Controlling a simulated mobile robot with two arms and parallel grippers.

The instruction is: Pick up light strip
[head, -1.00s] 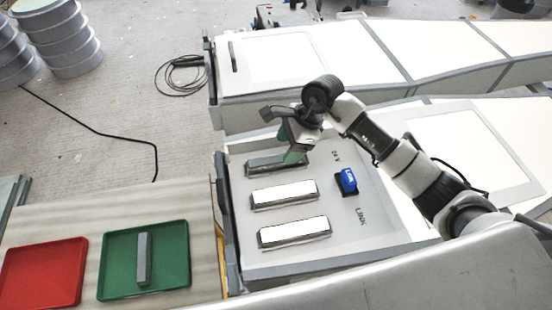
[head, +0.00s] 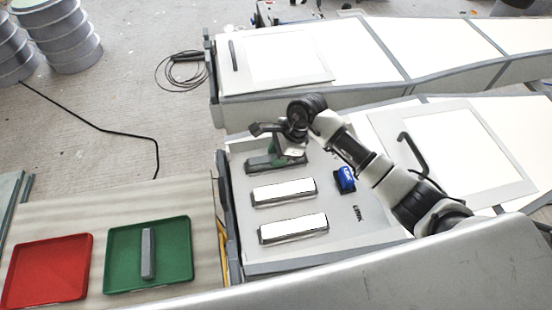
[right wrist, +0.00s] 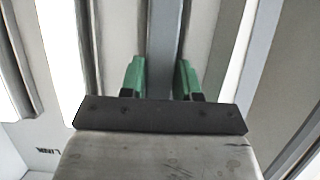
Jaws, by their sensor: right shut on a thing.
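Three strip mounts lie in a row on the white panel (head: 345,225). The lower two hold bright white lit strips, the middle one (head: 283,192) and the front one (head: 292,228). The farthest strip (head: 262,162) is dark grey and unlit. My right gripper (head: 280,156) is down at this dark strip. In the right wrist view its green fingers (right wrist: 160,78) stand on both sides of the grey bar (right wrist: 165,40) and are shut on it. The strip seems still down at its mount. My left gripper is not in view.
A blue switch (head: 345,179) sits right of the strips. A green tray (head: 175,240) holding a grey bar (head: 148,254) and an empty red tray (head: 48,270) lie on the table at the left. A black cable (head: 80,122) crosses the floor.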

